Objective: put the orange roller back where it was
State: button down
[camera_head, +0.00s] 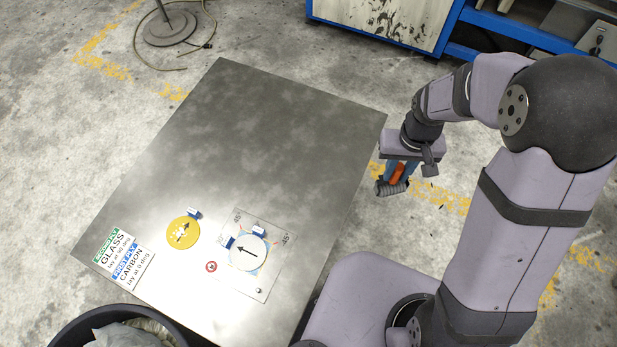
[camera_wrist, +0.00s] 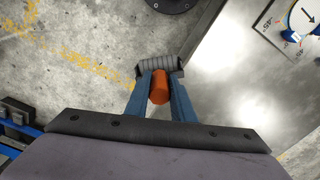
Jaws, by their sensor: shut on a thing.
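The orange roller has an orange handle (camera_wrist: 159,88) and a grey ribbed head (camera_wrist: 158,66). In the head view its orange handle (camera_head: 397,172) and grey head (camera_head: 391,187) hang below my wrist. My gripper (camera_wrist: 159,85) is shut on the orange handle, with a blue finger on each side. In the head view my gripper (camera_head: 398,170) is right of the metal table (camera_head: 265,130), over the concrete floor and apart from the tabletop. Part of the handle is hidden by the fingers and wrist.
A plate with angle marks (camera_head: 250,290) bears a pale disc with an arrow (camera_head: 248,252). A yellow disc (camera_head: 183,233) and two labels, GLASS (camera_head: 114,248) and CARBON (camera_head: 130,268), lie left of it. A black bin (camera_head: 75,327) stands at the front left. The table's far half is clear.

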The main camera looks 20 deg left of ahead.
jog(key=s+a+f+n+b, duration=0.2)
jog(key=s+a+n, duration=0.1)
jog(key=a, duration=0.8)
jog(key=s+a+f+n+b, duration=0.2)
jog(key=s+a+n, duration=0.1)
jog(key=a, duration=0.7)
jog(key=s+a+f+n+b, duration=0.3)
jog(key=s+a, duration=0.1)
jog(key=a, duration=0.7)
jog(key=w+a+r, duration=0.2)
jog(key=a+r, duration=0.1)
jog(key=r, duration=0.5)
jog(key=shift+n, duration=0.7)
jog(key=shift+s+d+f+p, duration=0.15)
jog(key=shift+f+p, duration=0.3)
jog(key=shift+f, duration=1.3)
jog(key=shift+s+d+f+p, duration=0.1)
jog(key=shift+d+f+p, duration=0.3)
jog(key=shift+f, duration=1.4)
jog(key=shift+s+d+f+p, duration=0.1)
jog(key=shift+f+p, duration=0.4)
jog(key=shift+f, duration=1.25)
jog(key=shift+f, duration=0.1)
